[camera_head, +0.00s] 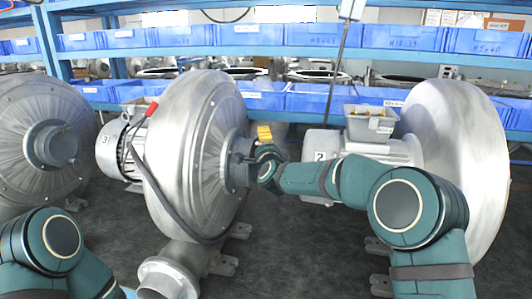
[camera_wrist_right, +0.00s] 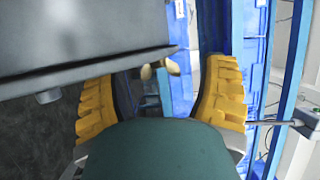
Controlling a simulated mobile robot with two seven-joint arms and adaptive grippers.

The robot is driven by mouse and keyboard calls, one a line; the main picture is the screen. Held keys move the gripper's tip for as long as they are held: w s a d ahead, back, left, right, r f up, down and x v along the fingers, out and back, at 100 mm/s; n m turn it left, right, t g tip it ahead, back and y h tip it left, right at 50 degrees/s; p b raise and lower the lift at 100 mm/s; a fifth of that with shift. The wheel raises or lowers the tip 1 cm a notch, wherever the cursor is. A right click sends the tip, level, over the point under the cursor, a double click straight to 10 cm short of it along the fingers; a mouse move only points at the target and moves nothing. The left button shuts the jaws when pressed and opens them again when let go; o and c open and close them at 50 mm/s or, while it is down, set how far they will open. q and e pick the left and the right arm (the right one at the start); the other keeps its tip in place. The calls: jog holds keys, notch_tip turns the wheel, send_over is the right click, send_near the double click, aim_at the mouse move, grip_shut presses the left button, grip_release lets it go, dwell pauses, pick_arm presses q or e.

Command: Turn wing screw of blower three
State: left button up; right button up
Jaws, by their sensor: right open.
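Blower three (camera_head: 195,150) is the silver blower in the middle of the head view, with a "3" on its motor (camera_head: 122,150). My right gripper (camera_head: 266,140) is at the end of its inlet pipe (camera_head: 238,165), with one yellow finger pad showing. In the right wrist view the right gripper (camera_wrist_right: 163,75) is open, its yellow fingers wide apart. A small brass-coloured wing screw (camera_wrist_right: 158,68) shows between them at the edge of a grey metal part (camera_wrist_right: 85,45), with clear space to either finger. The wing screw is hidden in the head view. My left gripper is out of view.
Blower two (camera_head: 455,150) stands at the right, with a grey bin (camera_head: 371,124) on its motor. Another blower (camera_head: 40,140) stands at the left. A dark cable (camera_head: 160,195) hangs along blower three. Shelves with blue bins (camera_head: 245,35) are behind.

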jog(key=s, duration=1.1)
jog(key=shift+s+d, duration=0.25)
jog(key=shift+d, duration=0.2)
